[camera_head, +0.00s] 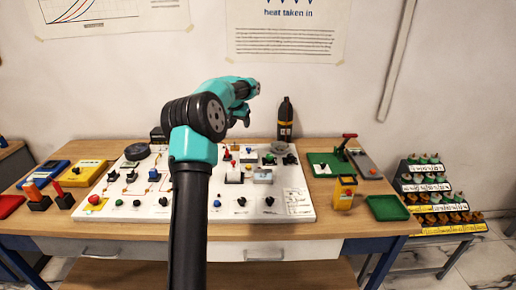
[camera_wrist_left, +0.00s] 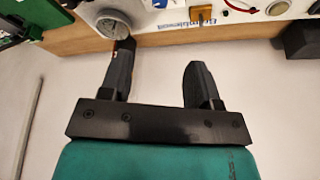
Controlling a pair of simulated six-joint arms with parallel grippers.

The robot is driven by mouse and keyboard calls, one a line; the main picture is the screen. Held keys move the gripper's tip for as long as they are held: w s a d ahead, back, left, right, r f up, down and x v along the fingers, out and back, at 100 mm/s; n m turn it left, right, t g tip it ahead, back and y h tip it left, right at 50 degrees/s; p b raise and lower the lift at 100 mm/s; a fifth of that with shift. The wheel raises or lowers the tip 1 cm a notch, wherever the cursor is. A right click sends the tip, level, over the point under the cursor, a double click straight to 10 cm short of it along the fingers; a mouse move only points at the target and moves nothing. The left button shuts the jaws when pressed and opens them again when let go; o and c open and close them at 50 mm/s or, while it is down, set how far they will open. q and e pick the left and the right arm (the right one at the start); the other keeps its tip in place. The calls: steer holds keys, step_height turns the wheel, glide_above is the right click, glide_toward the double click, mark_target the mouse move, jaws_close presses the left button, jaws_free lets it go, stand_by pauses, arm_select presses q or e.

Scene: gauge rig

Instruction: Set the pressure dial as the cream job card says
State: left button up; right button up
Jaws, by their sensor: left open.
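A round gauge with a pale face (camera_wrist_left: 113,24) sits on the white board's edge in the left wrist view. A round grey dial-like part (camera_head: 279,147) shows at the board's back right in the head view. My left gripper (camera_wrist_left: 160,55) is open, with nothing between its fingers. One fingertip overlaps the gauge's lower rim in the picture; I cannot tell whether they touch. In the head view my left gripper (camera_head: 246,112) hangs above the back of the board. A printed panel (camera_head: 299,203) lies at the board's front right, its text unreadable. I cannot identify the cream job card.
The white board (camera_head: 240,207) carries several knobs, switches and wires on the wooden table (camera_head: 345,227). A black bottle (camera_head: 285,120) stands behind it. My arm hides part of the board.

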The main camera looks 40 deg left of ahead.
mark_target(248, 149)
arm_select(q)
steer(key=shift+f, duration=0.1)
steer(key=x, duration=1.7)
steer(key=shift+f, duration=0.15)
steer(key=c, duration=0.9)
